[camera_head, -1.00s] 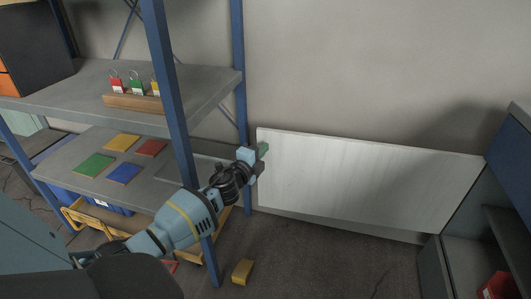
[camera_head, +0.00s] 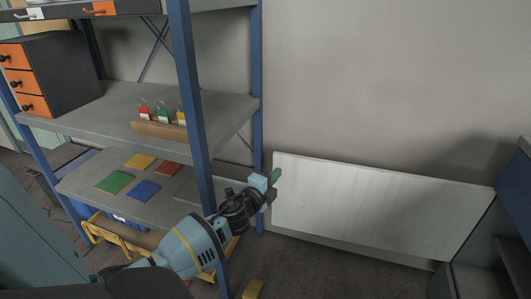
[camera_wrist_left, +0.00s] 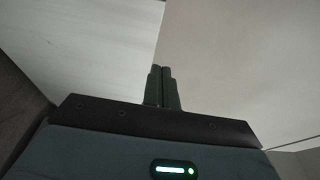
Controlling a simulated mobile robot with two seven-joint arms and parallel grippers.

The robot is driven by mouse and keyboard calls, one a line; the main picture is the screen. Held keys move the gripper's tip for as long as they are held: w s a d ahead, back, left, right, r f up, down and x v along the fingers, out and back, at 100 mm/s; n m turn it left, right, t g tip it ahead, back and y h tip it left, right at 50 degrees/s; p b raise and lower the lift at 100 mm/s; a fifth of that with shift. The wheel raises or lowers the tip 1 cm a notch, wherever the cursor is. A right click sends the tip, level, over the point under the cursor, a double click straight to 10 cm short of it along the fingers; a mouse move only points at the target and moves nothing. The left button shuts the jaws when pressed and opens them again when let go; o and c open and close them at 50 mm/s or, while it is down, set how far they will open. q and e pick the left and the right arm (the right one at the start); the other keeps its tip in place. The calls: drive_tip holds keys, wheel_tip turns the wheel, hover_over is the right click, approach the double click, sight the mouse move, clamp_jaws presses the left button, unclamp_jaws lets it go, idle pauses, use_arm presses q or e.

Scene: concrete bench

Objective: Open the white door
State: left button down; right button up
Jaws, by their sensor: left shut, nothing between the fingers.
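The white door (camera_head: 375,207) is a wide pale panel standing out from the dark cabinet (camera_head: 497,250) at the right, with its far edge near the shelf's blue post. In the left wrist view the white door (camera_wrist_left: 85,50) fills the upper left. My left gripper (camera_head: 276,177) is at the door's left free edge in the head view. Its two green fingers (camera_wrist_left: 162,73) are together with nothing between them, and they overlap the door's edge in the wrist view. I cannot tell whether they touch it. My right gripper is not in view.
A blue-post shelf (camera_head: 190,110) stands left of the door, close to my left arm. It bears several coloured squares and a wooden block with padlocks (camera_head: 160,130). A yellow block (camera_head: 253,289) lies on the floor. Bare floor lies in front of the door.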

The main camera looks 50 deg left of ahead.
use_arm(q)
drive_tip(key=s+d+r+p, duration=0.1)
drive_tip(key=s+d+p, duration=0.1)
drive_tip(key=s+d, duration=0.4)
drive_tip(key=v, duration=0.3)
drive_tip(key=shift+a+f, duration=0.1)
